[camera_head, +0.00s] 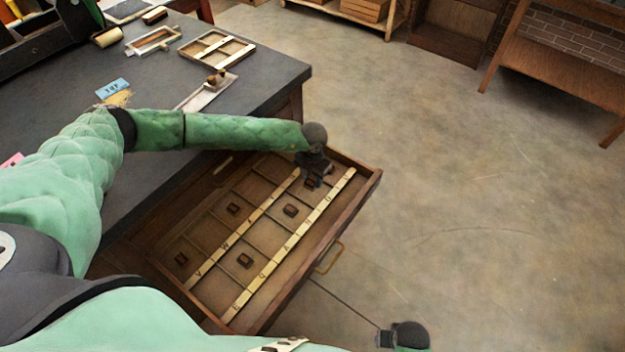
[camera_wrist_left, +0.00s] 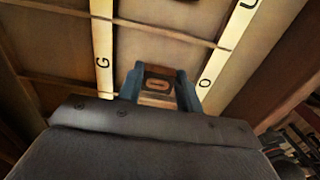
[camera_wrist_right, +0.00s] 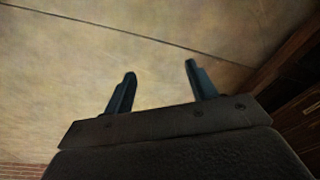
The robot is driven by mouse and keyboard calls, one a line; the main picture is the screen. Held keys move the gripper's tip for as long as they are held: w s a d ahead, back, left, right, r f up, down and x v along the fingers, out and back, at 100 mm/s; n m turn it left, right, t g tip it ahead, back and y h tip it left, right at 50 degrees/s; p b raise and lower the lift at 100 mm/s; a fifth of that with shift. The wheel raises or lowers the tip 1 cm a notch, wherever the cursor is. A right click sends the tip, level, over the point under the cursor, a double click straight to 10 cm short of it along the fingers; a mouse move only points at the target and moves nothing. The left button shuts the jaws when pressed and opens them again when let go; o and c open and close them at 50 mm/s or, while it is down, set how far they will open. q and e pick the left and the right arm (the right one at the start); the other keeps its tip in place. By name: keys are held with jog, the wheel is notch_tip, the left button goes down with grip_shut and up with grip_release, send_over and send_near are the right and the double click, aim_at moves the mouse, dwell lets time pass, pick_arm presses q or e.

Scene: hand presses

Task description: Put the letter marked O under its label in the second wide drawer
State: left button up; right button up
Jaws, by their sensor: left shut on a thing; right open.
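The open wide drawer (camera_head: 358,212) has compartments divided by two pale label strips. The letter O block (camera_wrist_left: 158,84), small and brown with an O on its face, is between the fingers of my left gripper (camera_wrist_left: 158,92). It is low over or in the compartment beside the strip bearing the O label (camera_wrist_left: 205,83); I cannot tell whether it touches the floor. A strip with a G (camera_wrist_left: 103,62) runs on its other side. In the head view my left gripper (camera_head: 314,178) is at the drawer's far end. My right gripper (camera_wrist_right: 158,82) is open and empty, over bare floor.
Several other brown letter blocks (camera_head: 290,210) lie in other compartments. The dark worktop (camera_head: 270,75) above the drawer carries frames, a blue card (camera_head: 113,88) and a metal tool. A brass handle (camera_head: 329,258) is on the drawer front. The floor to the right is clear.

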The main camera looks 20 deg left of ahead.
pick_arm(q)
jog(key=shift+f, duration=1)
pick_arm(e)
jog(key=f, duration=0.3)
jog(key=shift+s+d, duration=0.2)
jog(key=shift+s, duration=0.1)
pick_arm(q)
jog(key=shift+f, duration=0.1)
pick_arm(e)
jog(key=shift+a+r, duration=0.1)
jog(key=shift+r, duration=0.1)
pick_arm(q)
jog(key=o, duration=1)
jog(key=shift+c, duration=0.2)
pick_arm(e)
jog(key=shift+w+r, duration=0.2)
jog(key=shift+r, duration=0.1)
jog(key=shift+s+f, duration=0.15)
jog(key=shift+s, duration=0.05)
